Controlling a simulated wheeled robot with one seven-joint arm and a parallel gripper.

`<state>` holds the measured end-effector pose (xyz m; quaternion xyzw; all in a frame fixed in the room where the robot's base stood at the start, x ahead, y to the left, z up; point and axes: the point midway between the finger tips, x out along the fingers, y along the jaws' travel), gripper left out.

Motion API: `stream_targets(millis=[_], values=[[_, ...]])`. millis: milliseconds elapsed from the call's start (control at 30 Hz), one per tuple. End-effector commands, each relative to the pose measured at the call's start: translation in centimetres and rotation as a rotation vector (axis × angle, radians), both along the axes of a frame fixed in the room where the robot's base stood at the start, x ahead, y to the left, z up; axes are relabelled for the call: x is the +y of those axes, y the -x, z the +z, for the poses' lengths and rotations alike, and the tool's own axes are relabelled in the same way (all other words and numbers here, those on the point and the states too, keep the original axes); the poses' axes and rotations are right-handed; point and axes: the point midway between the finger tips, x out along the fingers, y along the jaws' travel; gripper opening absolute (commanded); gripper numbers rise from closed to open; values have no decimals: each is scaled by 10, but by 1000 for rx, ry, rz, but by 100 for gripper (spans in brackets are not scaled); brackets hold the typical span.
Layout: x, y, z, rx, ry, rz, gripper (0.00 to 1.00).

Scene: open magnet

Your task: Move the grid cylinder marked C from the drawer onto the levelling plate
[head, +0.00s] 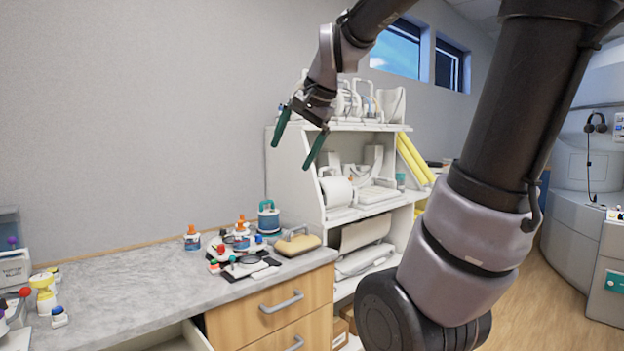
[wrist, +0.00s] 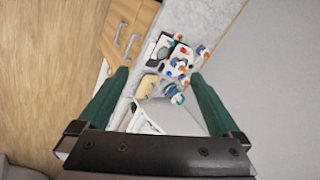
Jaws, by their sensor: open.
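My gripper (head: 290,157) is open and empty, high above the right end of the counter, with its green fingers pointing down. In the wrist view its fingers (wrist: 160,73) are spread, with the counter items far beyond them. An open drawer (head: 186,339) shows only partly at the bottom edge of the head view; its contents are out of sight. I cannot make out a grid cylinder marked C. A cluster of flat white and black plates with small coloured pieces (head: 243,262) lies on the counter; I cannot tell which is the levelling plate.
On the grey counter (head: 130,290) stand a blue jar with a teal handle (head: 268,219), orange-capped bottles (head: 192,238) and a tan padded block (head: 297,243). White shelves (head: 294,170) rise at the right. The counter's middle is clear.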

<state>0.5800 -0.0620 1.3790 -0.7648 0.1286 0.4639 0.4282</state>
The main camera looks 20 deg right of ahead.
Motion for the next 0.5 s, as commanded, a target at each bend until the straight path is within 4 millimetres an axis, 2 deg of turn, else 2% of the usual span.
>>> stream_targets(millis=[33, 100, 200, 333, 500], values=[[1, 26, -6, -30, 51, 68, 100], [2, 54, -18, -64, 124, 164, 100], [3, 85, -33, -98, 211, 273, 100], [4, 106, -48, -123, 281, 358, 100], [4, 113, -53, -131, 306, 389, 100]])
